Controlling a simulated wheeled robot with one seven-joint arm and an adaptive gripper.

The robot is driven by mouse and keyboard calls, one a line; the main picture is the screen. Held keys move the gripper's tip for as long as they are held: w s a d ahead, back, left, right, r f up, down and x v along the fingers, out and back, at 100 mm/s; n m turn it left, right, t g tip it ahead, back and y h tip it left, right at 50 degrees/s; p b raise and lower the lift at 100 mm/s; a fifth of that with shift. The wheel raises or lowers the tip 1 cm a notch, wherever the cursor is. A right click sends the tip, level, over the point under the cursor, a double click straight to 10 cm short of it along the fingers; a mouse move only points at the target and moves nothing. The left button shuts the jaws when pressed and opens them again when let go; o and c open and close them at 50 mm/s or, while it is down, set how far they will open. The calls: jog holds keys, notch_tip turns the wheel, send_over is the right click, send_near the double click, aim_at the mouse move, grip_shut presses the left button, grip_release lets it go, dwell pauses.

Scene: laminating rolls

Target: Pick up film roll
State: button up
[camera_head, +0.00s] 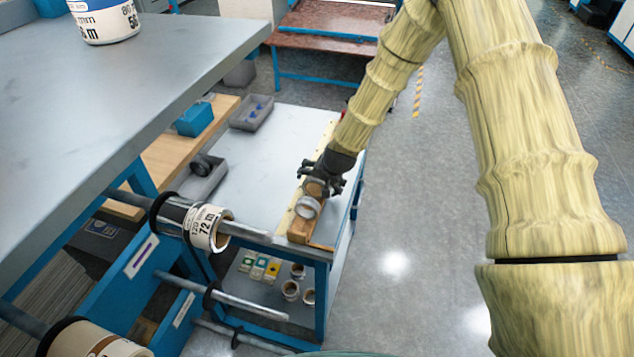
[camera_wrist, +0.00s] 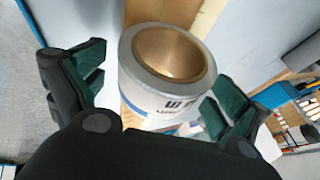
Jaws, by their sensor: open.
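A film roll (camera_head: 307,207) with a white printed label and a brown core lies at the wooden block (camera_head: 299,234) near the right edge of the low white table (camera_head: 262,190). My gripper (camera_head: 322,183) is right at this roll, partly covering it from the head camera. In the wrist view the roll (camera_wrist: 140,86) shows its open core end, between the two spread green-padded fingers of my gripper (camera_wrist: 165,88). Gaps show beside the roll, so the fingers look apart from it. The roll's far end is hidden.
A roll marked 72 m (camera_head: 207,228) hangs on a rod beside the tall grey table (camera_head: 130,90). Another roll (camera_head: 105,22) stands on that table. Several rolls (camera_head: 291,290) stand on the lower shelf. The floor at right is clear.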

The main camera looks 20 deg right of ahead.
jog(key=c, duration=1.2)
jog(key=shift+r+b, duration=1.45)
jog(key=shift+r, duration=3.55)
